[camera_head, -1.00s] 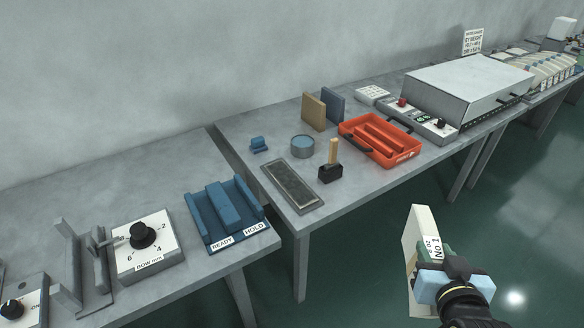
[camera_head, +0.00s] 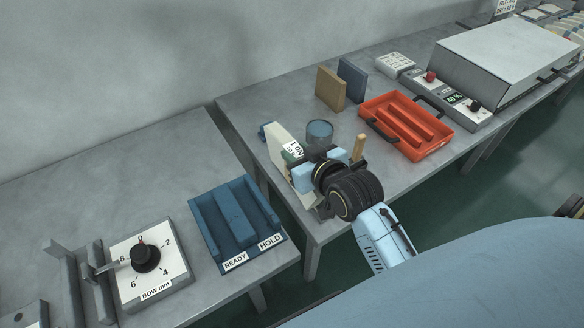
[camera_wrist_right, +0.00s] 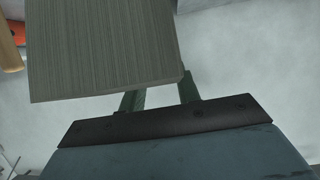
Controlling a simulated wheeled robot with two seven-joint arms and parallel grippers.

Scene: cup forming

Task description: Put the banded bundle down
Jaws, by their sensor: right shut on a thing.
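The banded bundle (camera_head: 283,148) is a cream block with a white "No 1" label band. In the head view it is upright over the second table's left front part. My right gripper (camera_head: 299,165) is shut on it, and the gripper and wrist hide its lower right part. In the right wrist view the bundle (camera_wrist_right: 105,45) shows as a finely layered grey block beyond the fingers (camera_wrist_right: 160,98). The dark rectangular plate (camera_head: 303,196) is mostly hidden beneath the bundle and gripper. I cannot tell whether the bundle touches it. My left gripper is not in view.
A blue-grey round tin (camera_head: 319,132) and a wooden-handled tool (camera_head: 358,147) stand close to my right gripper. An orange tray (camera_head: 447,145) lies to the right. The blue READY/HOLD rack (camera_head: 213,232) and bow dial box (camera_head: 178,268) are on the left table.

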